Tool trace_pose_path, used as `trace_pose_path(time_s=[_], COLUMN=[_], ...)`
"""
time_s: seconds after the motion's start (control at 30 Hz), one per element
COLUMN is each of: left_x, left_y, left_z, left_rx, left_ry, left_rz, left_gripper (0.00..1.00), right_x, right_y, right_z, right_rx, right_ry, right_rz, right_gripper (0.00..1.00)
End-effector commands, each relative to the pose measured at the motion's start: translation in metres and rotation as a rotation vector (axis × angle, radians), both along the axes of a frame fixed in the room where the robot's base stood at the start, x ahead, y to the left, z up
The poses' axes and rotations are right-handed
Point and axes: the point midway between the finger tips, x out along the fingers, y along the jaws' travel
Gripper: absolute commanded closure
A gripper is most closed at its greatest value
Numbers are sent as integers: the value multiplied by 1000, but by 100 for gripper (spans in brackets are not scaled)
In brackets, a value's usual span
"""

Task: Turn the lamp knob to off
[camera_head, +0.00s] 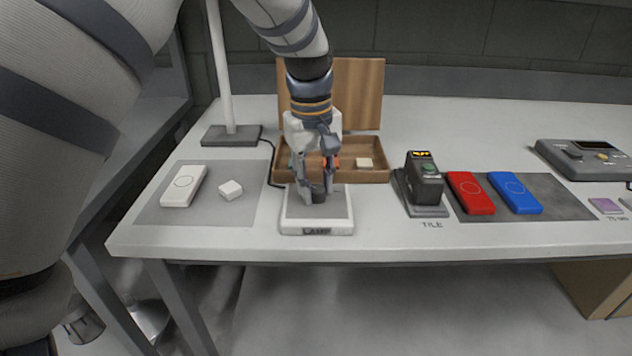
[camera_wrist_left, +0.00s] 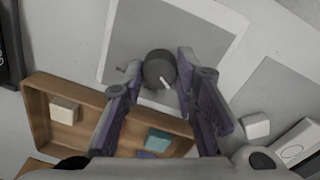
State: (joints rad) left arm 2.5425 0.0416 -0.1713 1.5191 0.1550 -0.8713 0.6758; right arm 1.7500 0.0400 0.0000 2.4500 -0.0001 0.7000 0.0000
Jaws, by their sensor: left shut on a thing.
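The lamp panel (camera_head: 318,222) is a white-framed box with a grey face, labelled LAMP, near the front edge of the bench. Its round dark knob (camera_head: 319,197) stands on the face. In the left wrist view the knob (camera_wrist_left: 158,66) has a white pointer line toward the lower right, and a small dark mark lies on the face to its left. My left gripper (camera_head: 316,190) comes down from above, its fingers shut on the knob from both sides. The panel face (camera_wrist_left: 205,45) also shows there. My right gripper is not in view.
Behind the panel is an open wooden box (camera_head: 377,176) with small blocks. A lamp pole's base (camera_head: 220,137) stands at back left, with a black cable. A white remote-like block (camera_head: 183,187) and a white cube (camera_head: 230,190) lie left. A dark TILE device (camera_head: 425,180) stands right.

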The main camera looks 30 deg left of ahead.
Motion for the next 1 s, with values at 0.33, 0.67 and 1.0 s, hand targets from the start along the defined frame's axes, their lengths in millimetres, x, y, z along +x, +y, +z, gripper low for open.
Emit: trace_pose_path(time_s=[0.33,0.67,1.0], left_x=[-1,-1,-1], left_y=[0,0,1], left_z=[-3,-2,36], left_rx=[-1,-1,0], left_ry=[7,4,-3], left_rz=[10,8,7], left_gripper=[100,53,53], right_x=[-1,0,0], right_y=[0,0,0], right_z=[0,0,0], right_rx=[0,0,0], right_ry=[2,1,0], right_rz=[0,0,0], right_gripper=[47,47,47])
